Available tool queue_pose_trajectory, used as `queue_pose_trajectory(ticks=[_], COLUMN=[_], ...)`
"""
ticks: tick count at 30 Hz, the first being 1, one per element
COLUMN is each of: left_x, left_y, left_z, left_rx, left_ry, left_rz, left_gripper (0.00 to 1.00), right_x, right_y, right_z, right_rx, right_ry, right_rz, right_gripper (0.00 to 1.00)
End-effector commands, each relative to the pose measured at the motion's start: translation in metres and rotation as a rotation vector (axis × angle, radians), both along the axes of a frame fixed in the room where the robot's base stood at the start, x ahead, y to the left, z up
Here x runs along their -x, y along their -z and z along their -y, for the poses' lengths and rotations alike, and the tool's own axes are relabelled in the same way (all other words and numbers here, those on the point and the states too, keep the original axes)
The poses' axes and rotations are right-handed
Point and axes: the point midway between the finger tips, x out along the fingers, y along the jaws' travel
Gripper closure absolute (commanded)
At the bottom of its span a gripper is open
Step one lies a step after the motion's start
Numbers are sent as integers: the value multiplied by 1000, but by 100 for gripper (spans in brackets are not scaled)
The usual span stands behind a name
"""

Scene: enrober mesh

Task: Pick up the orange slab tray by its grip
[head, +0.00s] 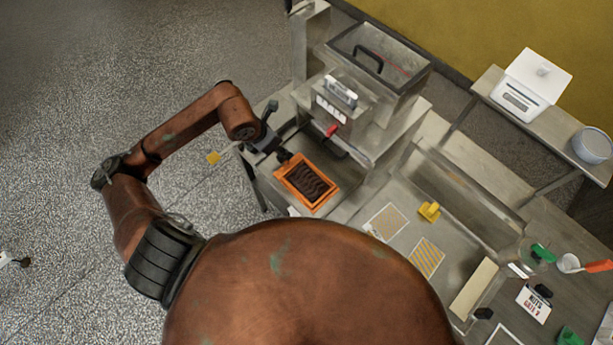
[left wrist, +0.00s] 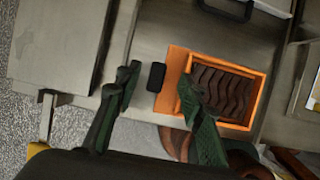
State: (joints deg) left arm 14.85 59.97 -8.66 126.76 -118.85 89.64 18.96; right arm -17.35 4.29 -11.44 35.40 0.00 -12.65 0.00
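The orange slab tray (head: 334,187) holds a dark brown slab with wavy ridges and lies on a metal surface below the machine. It also shows in the left wrist view (left wrist: 175,62). A small black block (left wrist: 157,77), apparently the tray's grip, sits beside the tray's left orange end. My left gripper (head: 277,147) is at the tray's upper left corner in the head view. Its fingers (left wrist: 160,92) are spread, with the black block showing between them, apart from both. The right finger overlaps the tray's orange end in the picture; contact cannot be told. My right gripper is not in view.
The machine with a red knob (head: 332,130) stands just behind the tray. A metal bin with a black handle (head: 369,58) is above it. Striped sheets (head: 427,258) and a yellow object (head: 429,211) lie to the right. A white scale (head: 517,101) stands on a side shelf.

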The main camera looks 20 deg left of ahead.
Motion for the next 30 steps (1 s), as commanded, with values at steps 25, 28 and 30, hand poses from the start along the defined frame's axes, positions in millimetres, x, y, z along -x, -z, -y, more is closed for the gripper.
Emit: queue_pose_trajectory(ticks=[25, 28, 30], left_x=[-17, -17, -17], left_y=[46, 46, 46], left_z=[7, 7, 7], left_rx=[1, 1, 1], left_ry=[4, 4, 4], left_rz=[0, 0, 0], left_gripper=[78, 85, 90], right_x=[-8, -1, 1], right_y=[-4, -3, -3], right_z=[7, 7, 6], right_rx=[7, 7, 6], right_ry=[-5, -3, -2], right_rz=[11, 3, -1], right_gripper=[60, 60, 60])
